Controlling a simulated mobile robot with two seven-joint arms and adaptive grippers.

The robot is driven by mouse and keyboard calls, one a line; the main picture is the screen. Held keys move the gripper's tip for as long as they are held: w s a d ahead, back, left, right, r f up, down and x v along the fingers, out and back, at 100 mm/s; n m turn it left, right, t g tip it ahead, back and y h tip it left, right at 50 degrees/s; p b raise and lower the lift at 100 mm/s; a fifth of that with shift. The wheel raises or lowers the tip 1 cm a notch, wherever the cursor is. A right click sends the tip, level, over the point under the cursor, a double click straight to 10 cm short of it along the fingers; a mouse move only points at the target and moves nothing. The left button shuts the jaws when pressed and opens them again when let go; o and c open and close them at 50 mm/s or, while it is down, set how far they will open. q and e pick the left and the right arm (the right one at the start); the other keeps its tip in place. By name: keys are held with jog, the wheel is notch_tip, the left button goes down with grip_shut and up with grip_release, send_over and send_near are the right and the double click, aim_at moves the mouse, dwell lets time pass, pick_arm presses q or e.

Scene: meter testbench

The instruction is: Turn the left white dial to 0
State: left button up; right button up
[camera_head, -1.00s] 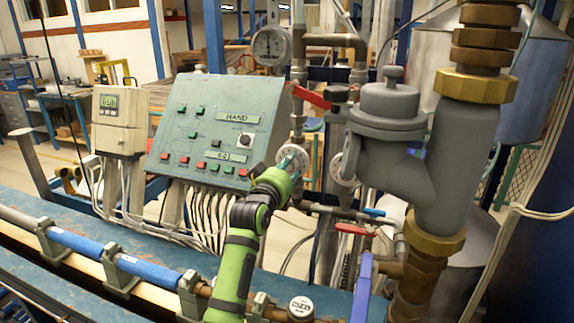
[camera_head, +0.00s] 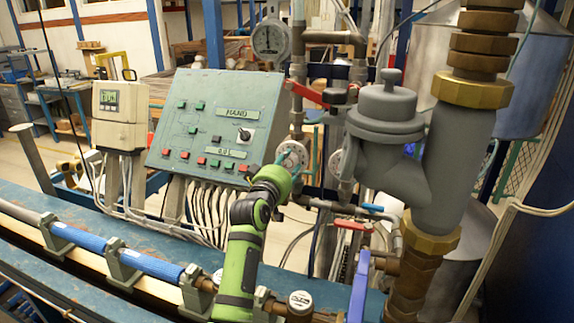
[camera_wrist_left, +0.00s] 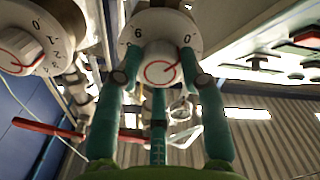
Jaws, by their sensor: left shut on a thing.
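The left white dial (camera_head: 293,153) is on the pipework just right of the green control panel. In the left wrist view its white plate (camera_wrist_left: 160,24) shows a 6 at left and a 0 at right. Its white knob (camera_wrist_left: 160,72) has a red ring and a red mark slanting up and right, roughly toward the 0 side. My left gripper (camera_head: 284,163) reaches the dial from the front; in the left wrist view its teal fingers are shut around the knob. A second white dial (camera_wrist_left: 22,48) is at the left there. My right gripper is not in view.
The sloped control panel (camera_head: 212,105) with buttons stands close left of the dial. Red-handled valves (camera_head: 307,93), pipes and a large grey meter body (camera_head: 385,115) crowd the right. A blue-banded pipe (camera_head: 75,236) runs along the front bench.

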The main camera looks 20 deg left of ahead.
pick_arm(q)
jog(key=shift+a+r, duration=0.1)
jog(key=shift+r, duration=0.4)
jog(key=o, duration=1.1)
jog(key=shift+o, duration=0.2)
jog(key=shift+f, duration=0.25)
jog(key=shift+f, duration=0.1)
jog(key=shift+s, duration=0.25)
jog(key=s, duration=1.1)
jog(key=shift+s+a, duration=0.2)
jog(key=shift+s, duration=0.1)
